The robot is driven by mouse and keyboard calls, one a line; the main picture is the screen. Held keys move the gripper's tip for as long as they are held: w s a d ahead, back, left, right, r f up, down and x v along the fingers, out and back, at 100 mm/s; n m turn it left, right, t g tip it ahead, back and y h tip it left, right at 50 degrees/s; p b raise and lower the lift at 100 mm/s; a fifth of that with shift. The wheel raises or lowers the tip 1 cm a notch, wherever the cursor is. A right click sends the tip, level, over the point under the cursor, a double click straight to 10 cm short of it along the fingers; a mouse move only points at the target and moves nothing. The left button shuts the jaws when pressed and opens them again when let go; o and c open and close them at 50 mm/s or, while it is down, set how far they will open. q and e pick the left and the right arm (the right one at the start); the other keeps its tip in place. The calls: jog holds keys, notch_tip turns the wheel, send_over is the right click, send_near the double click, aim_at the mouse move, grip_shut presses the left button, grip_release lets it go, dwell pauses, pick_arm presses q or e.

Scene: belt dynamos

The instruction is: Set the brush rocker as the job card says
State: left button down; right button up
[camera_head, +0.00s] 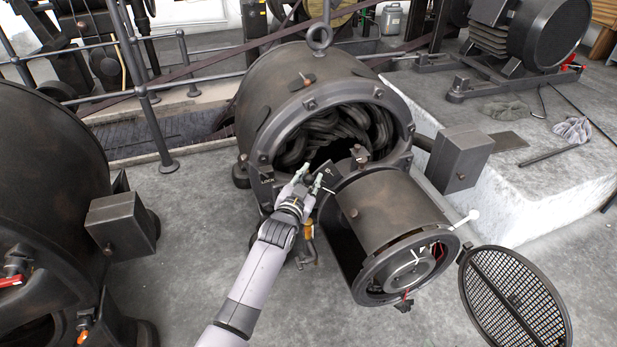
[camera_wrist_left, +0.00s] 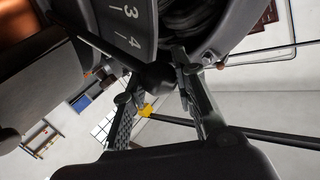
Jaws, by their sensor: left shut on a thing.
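The dynamo (camera_head: 285,85) stands in the middle of the head view, its dark coils showing through the open end. At its lower left rim is a plate marked LOCK (camera_head: 267,181). My left gripper (camera_head: 311,177) is at the lower rim, beside this plate. In the left wrist view its fingers (camera_wrist_left: 158,92) are closed around a dark rounded knob (camera_wrist_left: 154,76). Next to the knob is a dark scale plate (camera_wrist_left: 126,22) with the figures 3 and 4 and white marks. Where a pointer stands on the scale I cannot tell. I see no readable job card.
A cylindrical housing (camera_head: 390,215) with an open end stands in front of the dynamo, a round mesh cover (camera_head: 514,298) swung out beside it. Another dark machine (camera_head: 50,190) is close on the left. A concrete plinth (camera_head: 520,190) with gloves and tools lies right. Railings run behind.

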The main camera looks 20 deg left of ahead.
pick_arm(q)
jog(key=shift+f, duration=0.15)
jog(key=c, duration=1.3)
grip_release()
jog(key=shift+s, duration=0.1)
jog(key=s+r, duration=0.1)
jog(key=s, duration=1)
jog(key=shift+s+a+r, duration=0.15)
jog(key=shift+s+a, duration=0.2)
jog(key=shift+s, duration=0.05)
